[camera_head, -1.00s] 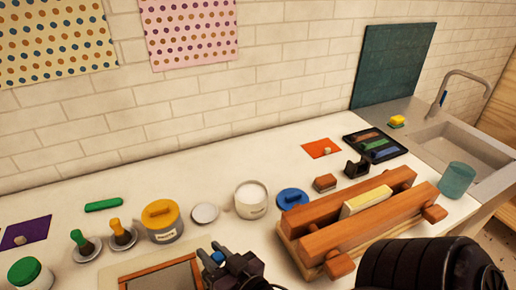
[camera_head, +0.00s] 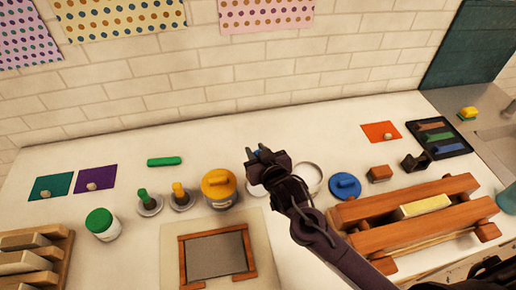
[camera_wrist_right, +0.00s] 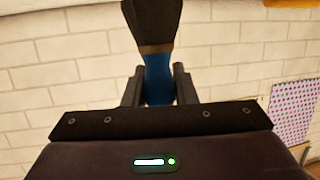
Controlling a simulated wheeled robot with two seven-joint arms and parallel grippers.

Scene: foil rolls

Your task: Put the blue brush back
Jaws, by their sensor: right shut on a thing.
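My right gripper (camera_head: 256,155) is above the counter near the middle of the head view. In the right wrist view it is shut on the blue handle of the brush (camera_wrist_right: 158,80), whose dark bristles (camera_wrist_right: 150,25) point up and away. In the head view only a bit of blue shows between the fingers. A green brush (camera_head: 143,197) and a yellow brush (camera_head: 179,191) stand upright in round holders at left. A pale round disc (camera_head: 254,190) lies behind my gripper, partly hidden; I cannot tell whether it is a holder. My left gripper is not in view.
A yellow-lidded jar (camera_head: 218,188) stands left of my gripper. A white open jar (camera_head: 309,178), partly covered by my arm, and a blue lid (camera_head: 345,186) are to the right. A wooden-framed screen (camera_head: 215,255) lies in front. A wooden press (camera_head: 405,215) fills the right.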

